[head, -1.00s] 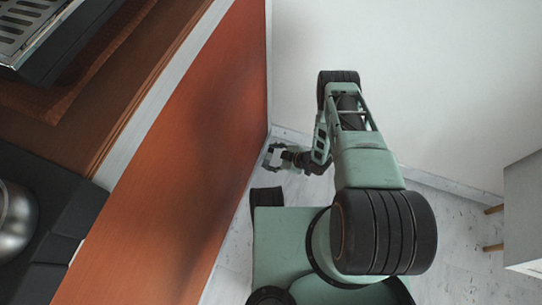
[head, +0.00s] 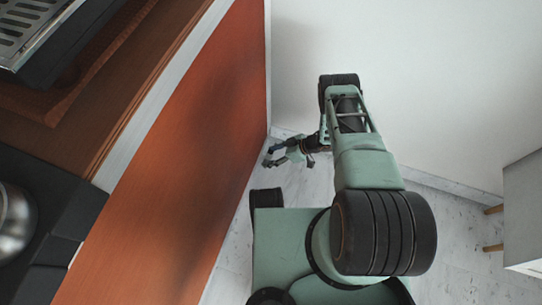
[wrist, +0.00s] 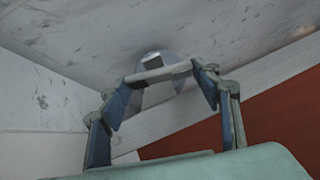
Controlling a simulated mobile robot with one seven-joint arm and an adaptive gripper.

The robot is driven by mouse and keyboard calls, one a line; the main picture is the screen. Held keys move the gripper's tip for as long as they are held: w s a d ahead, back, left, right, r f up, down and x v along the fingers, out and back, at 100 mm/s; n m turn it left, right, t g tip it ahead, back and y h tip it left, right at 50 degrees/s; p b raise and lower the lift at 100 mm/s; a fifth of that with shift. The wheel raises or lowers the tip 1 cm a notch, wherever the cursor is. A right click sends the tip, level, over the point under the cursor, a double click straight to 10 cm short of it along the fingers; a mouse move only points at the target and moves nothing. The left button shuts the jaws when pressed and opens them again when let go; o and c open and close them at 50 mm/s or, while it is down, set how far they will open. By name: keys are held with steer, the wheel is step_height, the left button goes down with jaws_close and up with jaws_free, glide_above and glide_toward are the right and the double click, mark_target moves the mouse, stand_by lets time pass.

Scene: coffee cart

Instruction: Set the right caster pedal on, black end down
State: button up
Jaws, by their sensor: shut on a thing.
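In the wrist view a grey rounded caster (wrist: 180,82) shows low under the cart, with a small pale patch and a dark patch (wrist: 151,57) at its top. My gripper (wrist: 160,76) is in front of it, its two fingers at either side of a pale grey bar (wrist: 160,73) that spans between their tips. The bar crosses in front of the caster and hides part of it. I cannot tell for sure that the bar is the pedal, or which end is down. In the head view my gripper (head: 268,158) is low by the cart's far corner; the pedal is hidden there.
The cart's orange panel (head: 190,180) stands close at the left of my arm. A white wall (head: 420,90) is behind. A grey cabinet (head: 522,210) on wooden legs stands at the right. Pale floor (head: 305,190) is clear near my gripper.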

steer(key=shift+a, duration=0.1)
stand_by(0.6)
steer(key=o, duration=1.2)
steer(key=shift+c, duration=0.2)
steer(key=w+v, duration=0.1)
steer(key=v, duration=1.1)
steer(key=shift+s, duration=0.35)
